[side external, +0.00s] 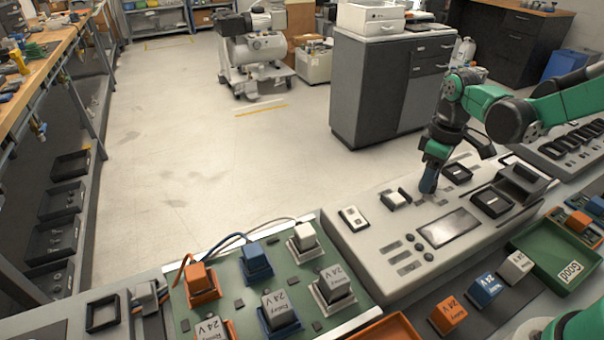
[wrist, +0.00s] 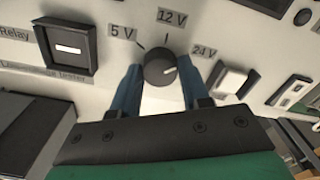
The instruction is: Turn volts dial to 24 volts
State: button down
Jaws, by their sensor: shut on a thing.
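The volts dial (wrist: 159,69) is a round black knob on the pale tester panel, with labels 5 V (wrist: 122,32), 12 V (wrist: 172,17) and 24 V (wrist: 204,51) around it. Its white mark points right and slightly up, roughly towards the 24 V label. My gripper (wrist: 160,76) has its two blue fingers on the left and right sides of the dial, shut on it. In the side view my gripper (side external: 428,184) reaches down to the tester (side external: 350,238), and the dial is hidden behind the fingers.
A white rocker switch (wrist: 230,80) sits right of the dial, and a black relay socket (wrist: 66,47) sits left. In the side view, a green board (side external: 236,299) with several relays lies at the left and a green tray (side external: 531,259) labelled Good at the right.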

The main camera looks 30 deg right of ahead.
jog(key=shift+m, duration=0.8)
jog(key=shift+c, duration=2.1)
grip_release()
jog(key=shift+r, duration=0.1)
jog(key=shift+r, duration=2.75)
